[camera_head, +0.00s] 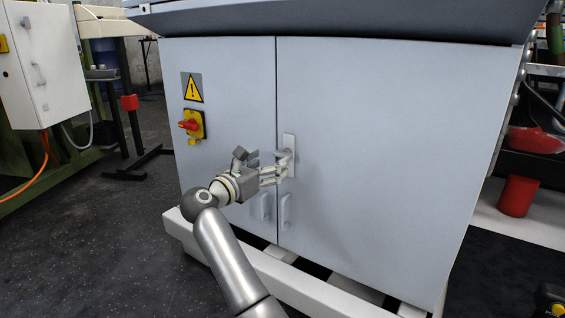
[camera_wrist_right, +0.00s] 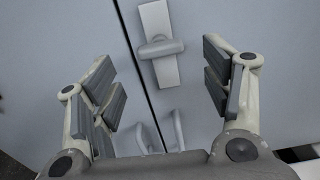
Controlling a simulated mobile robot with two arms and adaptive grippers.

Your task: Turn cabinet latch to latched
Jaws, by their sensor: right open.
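The grey cabinet (camera_head: 400,130) has two doors that meet at a vertical seam. The cabinet latch (camera_head: 289,150) is a small grey handle on a light plate on the right door, just beside the seam. In the right wrist view the latch handle (camera_wrist_right: 160,48) lies roughly crosswise on its upright plate. My right gripper (camera_head: 266,168) is in front of the latch, with its fingers partly covering it in the head view. In the right wrist view the right gripper (camera_wrist_right: 165,85) is open, with its fingers spread to either side of the latch and nothing between the pads. My left gripper is not in view.
Two door pulls (camera_head: 285,210) sit below the latch, one on each side of the seam. A red and yellow rotary switch (camera_head: 193,124) and a warning sign (camera_head: 192,87) are on the left door. A white base rail (camera_head: 300,282) juts out below the doors.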

